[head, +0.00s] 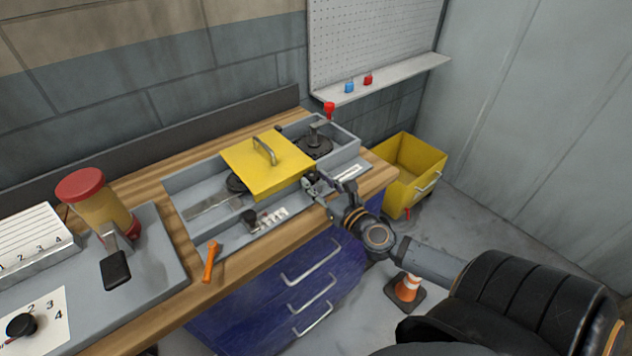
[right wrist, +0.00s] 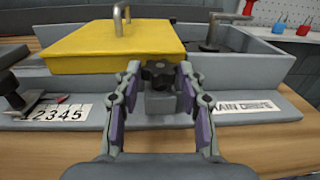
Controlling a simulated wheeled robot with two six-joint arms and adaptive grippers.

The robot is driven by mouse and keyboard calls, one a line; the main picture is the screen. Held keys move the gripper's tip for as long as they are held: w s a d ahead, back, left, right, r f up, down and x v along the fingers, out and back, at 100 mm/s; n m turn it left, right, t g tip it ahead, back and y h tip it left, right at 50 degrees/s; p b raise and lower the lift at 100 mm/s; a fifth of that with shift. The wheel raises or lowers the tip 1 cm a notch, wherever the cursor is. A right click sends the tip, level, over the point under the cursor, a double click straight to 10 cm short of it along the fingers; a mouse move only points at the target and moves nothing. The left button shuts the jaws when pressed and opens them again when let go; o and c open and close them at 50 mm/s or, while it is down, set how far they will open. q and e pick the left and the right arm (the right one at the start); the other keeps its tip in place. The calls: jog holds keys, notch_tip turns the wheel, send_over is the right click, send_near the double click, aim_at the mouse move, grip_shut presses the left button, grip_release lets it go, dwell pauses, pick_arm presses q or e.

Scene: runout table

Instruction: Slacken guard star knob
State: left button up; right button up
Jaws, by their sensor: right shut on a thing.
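The guard is a yellow cover (head: 262,170) with a metal handle, lying over the grey machine tray (head: 205,182). Its dark star knob (right wrist: 158,74) sits at the guard's front edge, above a small grey block (right wrist: 160,103). My right gripper (head: 318,186) reaches in from the right at the guard's front right corner. In the right wrist view my right gripper (right wrist: 159,78) has its fingertips on either side of the knob, shut on it. In the head view the fingers largely hide the knob. My left gripper is not in view.
A yellow bin (head: 412,165) and traffic cone (head: 408,288) stand on the floor.

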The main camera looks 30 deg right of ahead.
jog(key=y, duration=0.1)
jog(key=n+y, duration=0.2)
jog(key=shift+d+f+g, duration=0.2)
jog(key=shift+d+g, duration=0.1)
jog(key=shift+w+d+n+g+y+b, duration=0.15)
jog(key=shift+n+y+b, duration=0.15)
jog(key=shift+n+y, duration=0.35)
jog(key=shift+s+d+n+g+y+b, duration=0.15)
jog(key=shift+n+y+b, duration=0.25)
jog(key=shift+y, duration=0.45)
jog(key=shift+w+r+y, duration=0.1)
jog(key=shift+r+y, duration=0.05)
jog(key=shift+y, duration=0.15)
jog(key=shift+a, duration=0.1)
jog(key=o, duration=1.2)
jog(key=shift+r, duration=0.1)
